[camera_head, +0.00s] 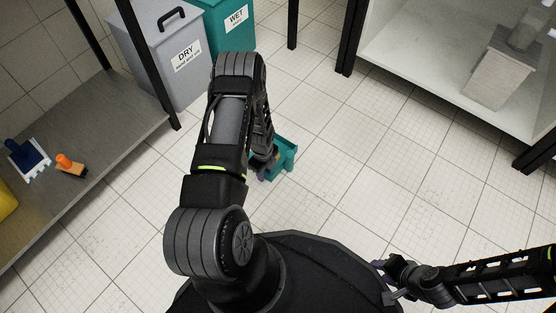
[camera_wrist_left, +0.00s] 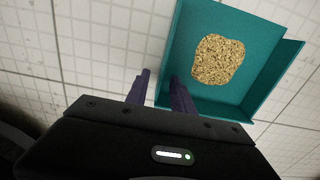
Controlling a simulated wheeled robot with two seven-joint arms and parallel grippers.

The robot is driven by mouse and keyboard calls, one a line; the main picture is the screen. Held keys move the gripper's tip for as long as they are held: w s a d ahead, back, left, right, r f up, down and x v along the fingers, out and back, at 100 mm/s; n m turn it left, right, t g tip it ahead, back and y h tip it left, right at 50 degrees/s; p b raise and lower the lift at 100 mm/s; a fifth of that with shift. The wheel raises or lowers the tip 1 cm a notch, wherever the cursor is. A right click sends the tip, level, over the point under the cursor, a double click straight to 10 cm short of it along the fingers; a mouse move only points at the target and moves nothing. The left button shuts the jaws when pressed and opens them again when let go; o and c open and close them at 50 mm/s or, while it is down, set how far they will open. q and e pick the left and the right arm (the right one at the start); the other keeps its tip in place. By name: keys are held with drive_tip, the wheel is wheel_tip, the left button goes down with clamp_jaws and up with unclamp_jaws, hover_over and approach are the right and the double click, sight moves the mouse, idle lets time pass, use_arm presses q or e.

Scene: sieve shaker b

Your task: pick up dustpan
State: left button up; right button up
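The teal dustpan (camera_head: 286,160) lies on the tiled floor, partly hidden behind my left arm in the head view. In the left wrist view the dustpan (camera_wrist_left: 255,65) fills the upper right and holds a pile of tan grains (camera_wrist_left: 217,60). My left gripper (camera_wrist_left: 160,90) is open, its purple fingers apart at the dustpan's near left side wall. One finger is outside the wall and the other overlaps the pan's inside; contact cannot be told. In the head view its tips are mostly hidden by the arm. My right gripper (camera_head: 386,280) is open and empty at the lower right.
Grey DRY bin (camera_head: 170,65) and teal WET bin (camera_head: 232,30) stand at the back. A left shelf (camera_head: 100,130) holds a blue brush (camera_head: 28,158) and an orange-handled tool (camera_head: 70,165). A white shelf (camera_head: 410,60) stands right. The floor between is clear.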

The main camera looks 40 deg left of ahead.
use_arm(q)
drive_tip(key=shift+c, duration=0.2)
idle(0.3)
clamp_jaws()
idle(1.2)
